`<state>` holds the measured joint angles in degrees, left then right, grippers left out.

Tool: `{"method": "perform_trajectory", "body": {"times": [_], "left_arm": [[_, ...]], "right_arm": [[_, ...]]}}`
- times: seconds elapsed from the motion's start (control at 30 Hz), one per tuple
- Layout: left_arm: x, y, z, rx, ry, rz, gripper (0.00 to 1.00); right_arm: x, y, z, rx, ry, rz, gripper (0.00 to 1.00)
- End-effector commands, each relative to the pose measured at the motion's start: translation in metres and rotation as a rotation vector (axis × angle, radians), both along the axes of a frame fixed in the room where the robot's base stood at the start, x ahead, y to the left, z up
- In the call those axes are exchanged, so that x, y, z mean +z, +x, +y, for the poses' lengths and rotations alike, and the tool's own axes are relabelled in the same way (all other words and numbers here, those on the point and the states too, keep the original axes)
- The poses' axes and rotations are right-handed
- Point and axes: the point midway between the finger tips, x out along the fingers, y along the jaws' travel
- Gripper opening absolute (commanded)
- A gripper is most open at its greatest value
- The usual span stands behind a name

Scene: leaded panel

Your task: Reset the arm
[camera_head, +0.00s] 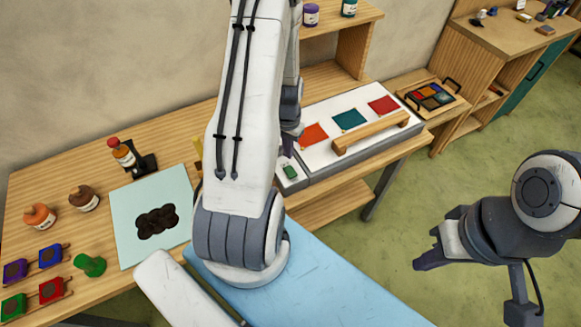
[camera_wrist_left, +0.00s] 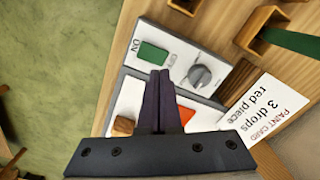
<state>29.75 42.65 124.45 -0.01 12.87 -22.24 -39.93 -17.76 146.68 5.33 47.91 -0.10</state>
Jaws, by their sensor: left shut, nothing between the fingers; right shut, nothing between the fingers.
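My left gripper (camera_head: 288,146) is mostly hidden behind my own arm in the head view. In the left wrist view its dark fingers (camera_wrist_left: 158,78) are together with nothing between them, over the white device near its green switch (camera_wrist_left: 152,52) and grey knob (camera_wrist_left: 200,76). I cannot tell whether the fingertips touch it. The white device (camera_head: 353,105) carries orange, teal and red squares and a wooden bar handle (camera_head: 371,132). My right gripper (camera_head: 428,256) is shut and empty, out over the green floor at the right.
A pale sheet (camera_head: 124,205) with a dark blotchy shape lies on the wooden table, with bottles (camera_head: 122,153) and coloured blocks (camera_head: 51,290) around it. A paint card (camera_wrist_left: 262,108) reads "3 drops red piece". A tray of coloured squares (camera_head: 430,97) stands at right.

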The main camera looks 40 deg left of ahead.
Motion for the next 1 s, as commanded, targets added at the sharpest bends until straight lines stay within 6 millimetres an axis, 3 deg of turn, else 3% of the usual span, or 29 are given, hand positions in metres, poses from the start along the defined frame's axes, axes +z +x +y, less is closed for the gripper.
{"method": "perform_trajectory", "body": {"times": [0.1,0.73,0.87,1.0], "left_arm": [[0.01,0.0,0.0,0.0,0.0,0.0,0.0],[0.011,0.003,-0.006,-0.014,0.001,-0.002,0.0],[0.029,0.018,-0.048,-0.094,0.003,-0.016,0.0],[0.061,0.021,-0.13,-0.24,-0.004,-0.031,0.0]], "right_arm": [[0.008,0.0,0.0,0.0,0.0,0.0,0.0],[0.004,0.0,0.0,0.008,0.0,-0.001,0.0],[-0.011,0.0,0.0,0.006,0.0,-0.001,0.0],[-0.036,0.0,0.0,0.004,0.0,0.0,0.0]]}}
